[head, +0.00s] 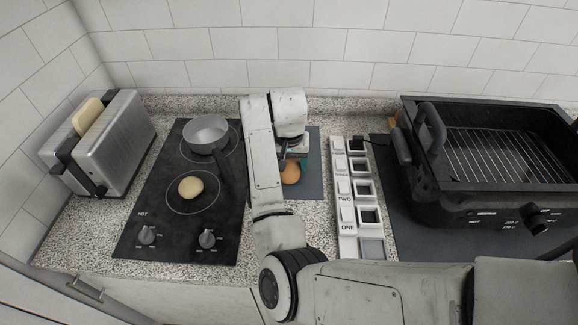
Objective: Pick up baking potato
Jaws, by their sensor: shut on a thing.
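My gripper (293,158) points down over a dark grey mat (309,188), partly hidden behind my own arm. It is shut on a rounded orange-brown thing (291,174) that looks like the baking potato. The fingertips and the far side of this thing are hidden, and I cannot tell whether it touches the mat. A second rounded thing, pale tan and potato-like (191,187), lies on the front burner of the black cooktop (148,208), apart from my gripper.
A grey saucepan (205,134) stands on the rear burner, handle towards my arm. A toaster (112,142) holding bread (88,115) stands at left. A white labelled switch strip (346,212) lies right of my gripper. A large black grill (490,160) fills the right side.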

